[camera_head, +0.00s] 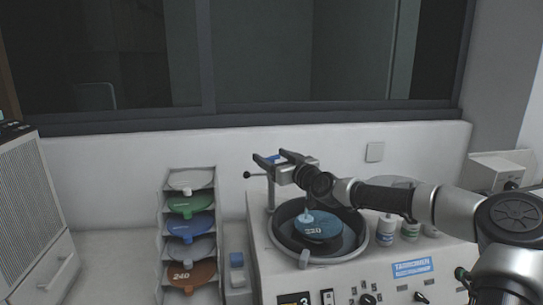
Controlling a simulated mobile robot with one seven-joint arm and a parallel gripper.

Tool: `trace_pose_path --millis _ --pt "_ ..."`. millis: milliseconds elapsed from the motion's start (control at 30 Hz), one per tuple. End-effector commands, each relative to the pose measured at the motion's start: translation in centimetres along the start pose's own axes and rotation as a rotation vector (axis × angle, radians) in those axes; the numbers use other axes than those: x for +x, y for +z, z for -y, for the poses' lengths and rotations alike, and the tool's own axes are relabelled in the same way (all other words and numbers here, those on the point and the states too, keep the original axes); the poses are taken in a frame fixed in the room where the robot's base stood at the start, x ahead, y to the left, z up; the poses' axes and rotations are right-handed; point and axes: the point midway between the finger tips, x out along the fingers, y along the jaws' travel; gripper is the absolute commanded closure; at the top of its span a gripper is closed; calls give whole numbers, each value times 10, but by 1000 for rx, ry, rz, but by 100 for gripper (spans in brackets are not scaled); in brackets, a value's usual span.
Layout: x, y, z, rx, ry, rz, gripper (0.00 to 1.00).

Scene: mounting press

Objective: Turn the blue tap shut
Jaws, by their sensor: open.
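My gripper (273,158) is open above the back left of the grinding machine (258,255), its dark fingers spread apart. A small blue piece, which looks like the blue tap (277,158), shows between the fingers; I cannot tell whether they touch it. A grey post with a black-knobbed lever (248,175) stands just below. Under my wrist, a blue disc marked 220 (318,229) lies in the dark round bowl (284,238). A pale blue streak (308,210), perhaps water, shows above the disc. My arm hides much of the tap's surroundings.
A rack (165,235) of coloured discs stands left of the machine, with a blue-topped block (237,268) between them. Several white bottles (386,231) stand right of the bowl. A wall with a switch plate (374,152) and window is behind.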

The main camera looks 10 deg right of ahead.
Motion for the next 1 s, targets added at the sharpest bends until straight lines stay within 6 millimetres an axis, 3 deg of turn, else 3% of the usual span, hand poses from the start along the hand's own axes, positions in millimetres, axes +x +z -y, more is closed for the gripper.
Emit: trace_pose_path --millis 367,633,1000 --pt "7 1 0 1 0 1 34" --pt "7 0 0 1 0 1 76" --pt "10 4 7 -4 103 10 76"
